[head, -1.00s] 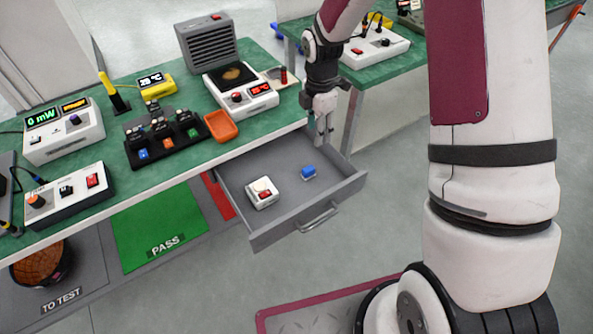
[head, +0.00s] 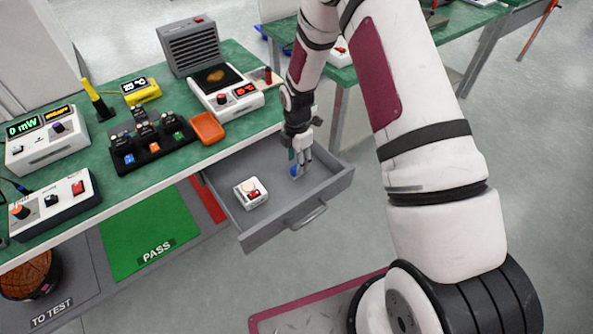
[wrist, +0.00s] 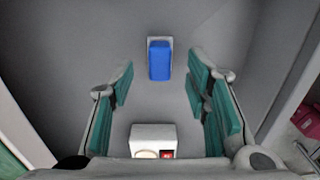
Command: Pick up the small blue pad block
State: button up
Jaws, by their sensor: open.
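The small blue pad block (wrist: 159,61) lies on the grey floor of the open drawer (head: 228,207). In the wrist view it is ahead of my gripper (wrist: 160,85), centred between the lines of the two fingers. In the head view my gripper (head: 301,160) points down into the drawer, and its fingers partly hide the blue block (head: 294,170). My gripper is open, with its green-padded fingers apart on either side and nothing held between them. I cannot tell the exact height of the fingertips above the drawer floor.
A white box with a red switch (head: 251,194) sits in the drawer, left of the block; it also shows low in the wrist view (wrist: 152,133). Drawer walls surround the block. The green bench top (head: 95,198) is above the drawer, with an orange tray (head: 207,128) near its edge.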

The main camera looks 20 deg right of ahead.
jog(key=shift+f, duration=1.9)
grip_shut()
jog(key=shift+r, duration=0.1)
notch_tip(320, 180, up, 10)
jog(key=shift+f, duration=0.1)
